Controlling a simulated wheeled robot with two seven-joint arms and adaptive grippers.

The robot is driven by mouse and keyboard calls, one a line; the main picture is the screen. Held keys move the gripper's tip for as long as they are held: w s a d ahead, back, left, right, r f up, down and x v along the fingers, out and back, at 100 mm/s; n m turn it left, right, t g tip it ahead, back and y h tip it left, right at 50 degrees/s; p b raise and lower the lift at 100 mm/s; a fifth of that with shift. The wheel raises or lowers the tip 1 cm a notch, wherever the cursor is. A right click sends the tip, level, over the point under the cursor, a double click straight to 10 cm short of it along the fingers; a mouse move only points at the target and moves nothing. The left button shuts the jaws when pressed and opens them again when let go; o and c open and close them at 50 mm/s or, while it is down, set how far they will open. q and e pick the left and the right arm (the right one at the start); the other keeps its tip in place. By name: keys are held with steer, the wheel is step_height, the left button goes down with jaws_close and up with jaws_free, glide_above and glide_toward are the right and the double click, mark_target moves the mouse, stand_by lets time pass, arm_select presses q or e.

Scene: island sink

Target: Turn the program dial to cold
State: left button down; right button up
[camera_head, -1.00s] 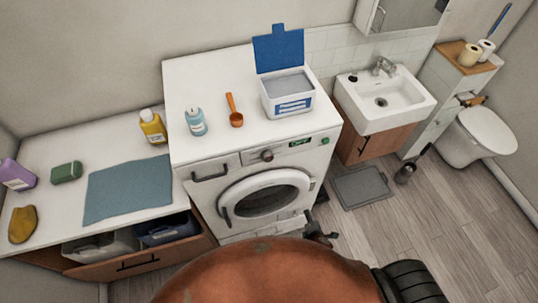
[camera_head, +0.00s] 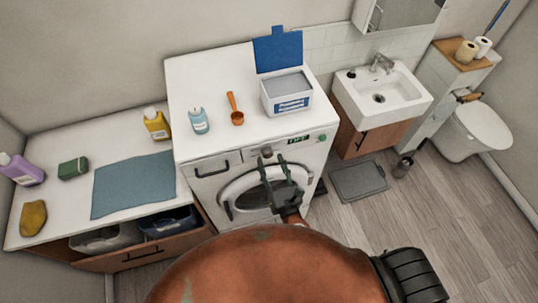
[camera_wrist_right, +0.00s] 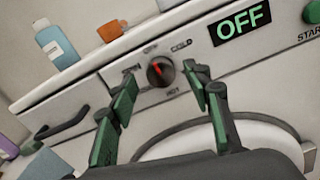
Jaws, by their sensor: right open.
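The program dial (camera_head: 267,153) is a small round dark knob on the front panel of the white washing machine (camera_head: 200,167). In the right wrist view the dial (camera_wrist_right: 160,72) has a red mark on its face, with printed labels around it. The COLD label (camera_wrist_right: 181,46) is at its upper right and HOT is below right. A green OFF display (camera_wrist_right: 238,22) is to the right. My right gripper (camera_head: 284,166) is open and empty in front of the machine, just below the panel. In the wrist view its fingers (camera_wrist_right: 162,84) stand apart on either side of the dial, nearer the camera. My left gripper is out of view.
The round door (camera_head: 240,197) is behind and below my right gripper. A drawer handle (camera_head: 218,168) is left of the dial, and a green start button (camera_head: 322,138) is right.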

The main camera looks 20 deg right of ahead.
steer(key=shift+w, duration=1.45)
steer(key=shift+c, duration=0.3)
steer(key=c, duration=1.1)
